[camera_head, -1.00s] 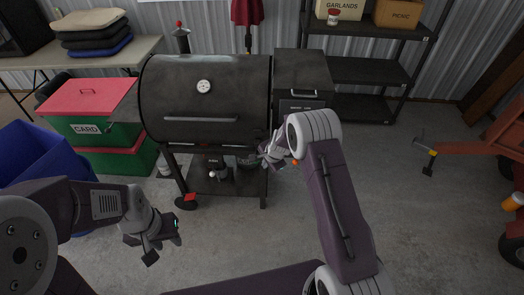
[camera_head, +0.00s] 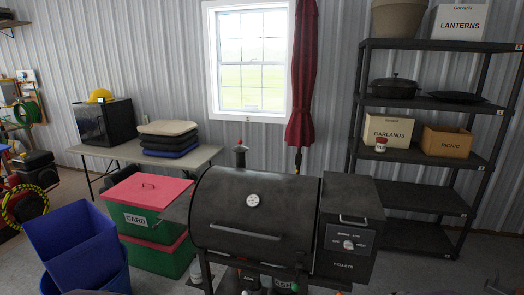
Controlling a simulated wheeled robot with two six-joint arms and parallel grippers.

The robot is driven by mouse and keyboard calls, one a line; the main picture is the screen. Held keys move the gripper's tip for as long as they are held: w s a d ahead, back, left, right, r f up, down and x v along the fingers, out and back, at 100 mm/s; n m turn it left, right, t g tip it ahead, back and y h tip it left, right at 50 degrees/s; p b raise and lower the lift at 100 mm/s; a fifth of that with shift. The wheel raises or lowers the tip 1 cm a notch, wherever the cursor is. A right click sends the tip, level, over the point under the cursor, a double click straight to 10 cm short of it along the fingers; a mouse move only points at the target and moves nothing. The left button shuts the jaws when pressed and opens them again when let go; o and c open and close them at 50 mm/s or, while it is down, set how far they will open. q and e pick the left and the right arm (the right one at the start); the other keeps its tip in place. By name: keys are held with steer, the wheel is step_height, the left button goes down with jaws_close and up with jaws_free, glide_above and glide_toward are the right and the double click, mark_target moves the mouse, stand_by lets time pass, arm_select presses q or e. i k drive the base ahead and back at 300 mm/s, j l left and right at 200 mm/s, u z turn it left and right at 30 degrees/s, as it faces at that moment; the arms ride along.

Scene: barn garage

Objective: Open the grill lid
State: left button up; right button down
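The grill (camera_head: 262,212) stands at the lower centre, a dark barrel smoker. Its rounded lid (camera_head: 222,205) is down, with a round white thermometer gauge (camera_head: 253,200) on its front. A long horizontal metal handle bar (camera_head: 245,233) runs across the lower part of the lid. A pellet hopper box (camera_head: 350,195) with a control panel (camera_head: 348,239) adjoins it on the right. Neither of my grippers is in this view; the lower part of the grill is cut off by the bottom edge.
Left of the grill are a green bin with a red lid (camera_head: 146,191) and blue bins (camera_head: 78,245). A table (camera_head: 200,157) with cushions and a microwave stands behind left. A black shelf rack (camera_head: 425,197) stands behind right. The window wall closes the back.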

mark_target(274, 211)
steer(key=i+j, duration=1.05)
steer(key=j, duration=0.05)
